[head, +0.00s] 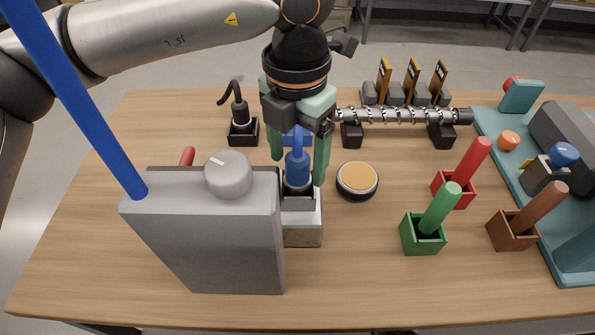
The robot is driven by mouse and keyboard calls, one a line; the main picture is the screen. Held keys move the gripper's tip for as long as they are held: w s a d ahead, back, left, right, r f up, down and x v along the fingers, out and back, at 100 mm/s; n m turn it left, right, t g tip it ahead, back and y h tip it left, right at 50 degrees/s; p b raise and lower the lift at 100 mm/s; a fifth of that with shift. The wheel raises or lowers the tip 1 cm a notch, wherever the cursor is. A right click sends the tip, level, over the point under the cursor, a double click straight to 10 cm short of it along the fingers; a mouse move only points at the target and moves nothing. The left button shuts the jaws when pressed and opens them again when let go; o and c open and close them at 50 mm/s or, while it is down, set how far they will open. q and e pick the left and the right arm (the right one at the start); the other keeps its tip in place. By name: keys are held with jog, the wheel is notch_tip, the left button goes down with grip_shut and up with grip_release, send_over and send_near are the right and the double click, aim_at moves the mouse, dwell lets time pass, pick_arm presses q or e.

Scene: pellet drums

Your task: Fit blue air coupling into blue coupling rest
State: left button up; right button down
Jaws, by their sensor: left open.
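The blue air coupling (298,169) stands upright with its lower end in a dark socket on a small grey block (303,229), beside a large grey box. A short blue hose piece rises from its top. My left gripper (299,172) comes down from above with its green fingers on either side of the coupling. The fingers are open, with a gap visible beside the coupling. A blue block (304,137), possibly the blue coupling rest, shows just behind the fingers and is mostly hidden by them. My right gripper is not in view.
The tall grey box (215,240) with a knob stands close on the left, and a thick blue hose (80,105) rises from it. A round tin (357,180) is right of the gripper. Green (422,237), red and brown holders stand further right.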

pick_arm(q)
grip_shut()
dwell(0.6)
